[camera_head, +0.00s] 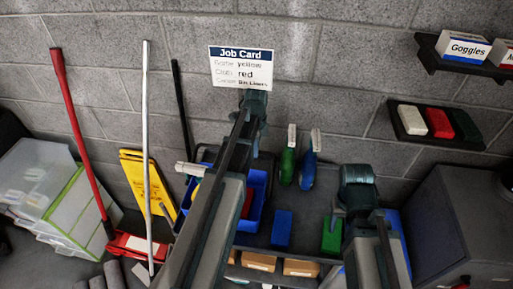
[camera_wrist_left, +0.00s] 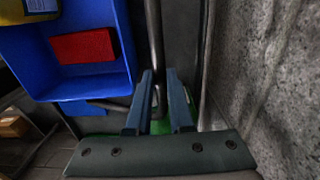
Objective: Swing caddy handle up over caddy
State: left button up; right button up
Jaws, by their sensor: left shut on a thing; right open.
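The caddy is an open blue bin (camera_head: 257,200), partly hidden behind my left arm in the head view. In the left wrist view the caddy (camera_wrist_left: 125,55) fills the upper left, with a red pad (camera_wrist_left: 83,46) and part of a yellow thing in it. The handle (camera_wrist_left: 153,40) is a dark bar upright in that view, beside the caddy's right wall. My left gripper (camera_wrist_left: 160,78) is shut on the handle, one finger on each side. In the head view its fingertips are hidden. My right gripper (camera_head: 347,208) is open, right of the caddy near a green block.
A blue block (camera_head: 282,229) and a green block (camera_head: 331,238) lie on the dark surface. A green bottle (camera_head: 287,165) and a blue bottle (camera_head: 307,170) stand behind. The Job Card (camera_head: 243,67) is on the block wall. A wall shelf (camera_head: 462,143) holds several coloured pads.

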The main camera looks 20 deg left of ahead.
pick_arm(q)
jog(key=shift+s+r, duration=0.1)
jog(key=shift+s+d+r+p, duration=0.1)
jog(key=shift+s+r+p, duration=0.3)
jog(key=shift+r+p, duration=0.35)
jog(key=shift+s+d+r+p, duration=0.1)
jog(key=shift+s+r+p, duration=0.3)
jog(key=shift+r+p, duration=0.3)
jog(key=shift+s+r+p, duration=0.3)
jog(key=shift+r+p, duration=0.1)
jog(key=shift+s+d+r+p, duration=0.25)
jog(key=shift+s+r+p, duration=0.45)
jog(key=shift+r+p, duration=0.15)
jog(key=shift+s+r, duration=0.1)
